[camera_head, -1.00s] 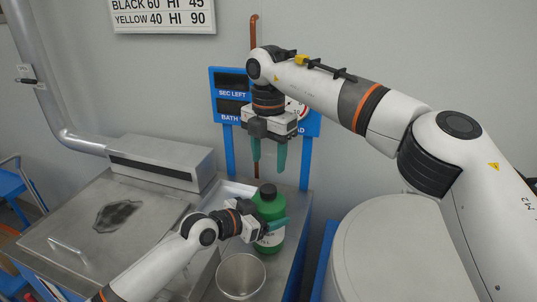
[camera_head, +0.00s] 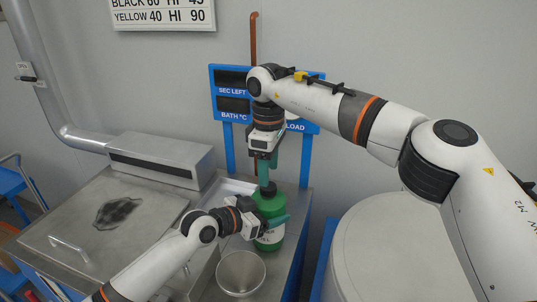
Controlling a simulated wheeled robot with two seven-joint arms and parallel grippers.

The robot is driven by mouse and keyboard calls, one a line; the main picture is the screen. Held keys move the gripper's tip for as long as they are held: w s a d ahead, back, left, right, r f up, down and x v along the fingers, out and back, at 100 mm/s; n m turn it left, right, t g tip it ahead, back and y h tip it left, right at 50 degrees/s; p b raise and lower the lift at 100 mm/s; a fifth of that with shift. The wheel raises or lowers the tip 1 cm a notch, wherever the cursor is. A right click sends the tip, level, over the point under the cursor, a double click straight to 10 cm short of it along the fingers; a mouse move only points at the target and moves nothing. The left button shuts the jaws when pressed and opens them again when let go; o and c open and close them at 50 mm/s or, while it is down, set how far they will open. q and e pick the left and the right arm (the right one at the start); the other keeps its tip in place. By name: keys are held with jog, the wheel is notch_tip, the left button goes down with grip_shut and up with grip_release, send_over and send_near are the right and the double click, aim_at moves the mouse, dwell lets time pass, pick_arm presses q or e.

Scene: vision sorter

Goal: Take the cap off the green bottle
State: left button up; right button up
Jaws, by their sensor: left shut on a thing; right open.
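The green bottle (camera_head: 270,205) stands upright on the metal counter with a white label on its front. Its black cap (camera_head: 268,190) is on top, partly covered by my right gripper's fingers. My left gripper (camera_head: 268,225) is shut on the bottle's body from the left, with a teal finger across its front. My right gripper (camera_head: 267,181) points down from above, open, with its teal fingertips at the cap. The view does not clearly show whether they touch the cap.
A metal cup (camera_head: 240,273) stands just in front of the bottle. A blue display stand (camera_head: 307,160) rises behind it. A steel bath with a lid (camera_head: 110,222) is at left, and a round white-topped drum (camera_head: 402,255) is at right.

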jog(key=shift+f, duration=2.15)
